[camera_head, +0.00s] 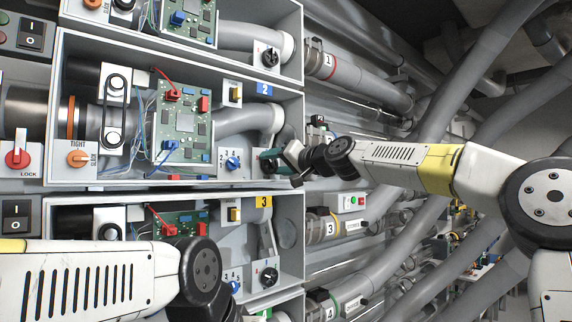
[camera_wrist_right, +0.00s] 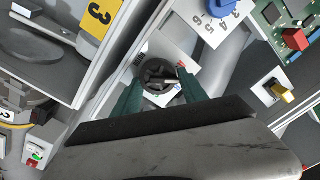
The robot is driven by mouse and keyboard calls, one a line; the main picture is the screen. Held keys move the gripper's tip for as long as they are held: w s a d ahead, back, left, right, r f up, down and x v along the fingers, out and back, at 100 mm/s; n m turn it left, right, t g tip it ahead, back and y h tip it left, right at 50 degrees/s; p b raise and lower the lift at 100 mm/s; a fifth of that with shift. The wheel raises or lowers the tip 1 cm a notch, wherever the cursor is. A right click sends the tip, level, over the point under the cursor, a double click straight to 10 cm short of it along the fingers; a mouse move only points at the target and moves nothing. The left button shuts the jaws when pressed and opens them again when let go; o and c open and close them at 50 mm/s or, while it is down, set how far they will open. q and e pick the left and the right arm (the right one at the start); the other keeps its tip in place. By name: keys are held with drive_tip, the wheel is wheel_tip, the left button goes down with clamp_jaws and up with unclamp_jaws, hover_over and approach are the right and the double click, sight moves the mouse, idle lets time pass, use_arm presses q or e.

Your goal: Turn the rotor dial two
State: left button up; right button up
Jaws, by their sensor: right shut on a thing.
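The rotor dial two is a round black knob (camera_wrist_right: 160,77) on a white plate, at the lower right of the box with the blue label 2 (camera_head: 264,89). My right gripper (camera_head: 272,156) reaches it from the right in the head view and hides much of it. In the right wrist view its teal fingers (camera_wrist_right: 160,86) stand on either side of the knob and are shut on it. My left arm enters at the lower left of the head view; its gripper is not seen.
A blue dial (camera_head: 233,162) sits just left of rotor dial two, with a green circuit board (camera_head: 184,127) farther left. Box three (camera_head: 292,234) lies below, with its own black dial (camera_head: 268,277). Grey pipes (camera_head: 380,205) fill the right side.

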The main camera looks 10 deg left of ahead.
drive_tip(key=m, duration=0.4)
drive_tip(key=shift+w+d+f, duration=0.15)
drive_tip(key=shift+w+f, duration=0.05)
drive_tip(key=shift+f, duration=0.05)
drive_tip(key=shift+f+m, duration=0.15)
drive_tip(key=shift+m, duration=1.35)
drive_tip(key=shift+f, duration=0.1)
drive_tip(key=o, duration=1.3)
drive_tip(key=shift+d, duration=0.1)
drive_tip(key=v, duration=0.7)
drive_tip(key=shift+s+d+r, duration=0.2)
drive_tip(key=shift+s+r, duration=0.05)
drive_tip(key=shift+s, duration=0.05)
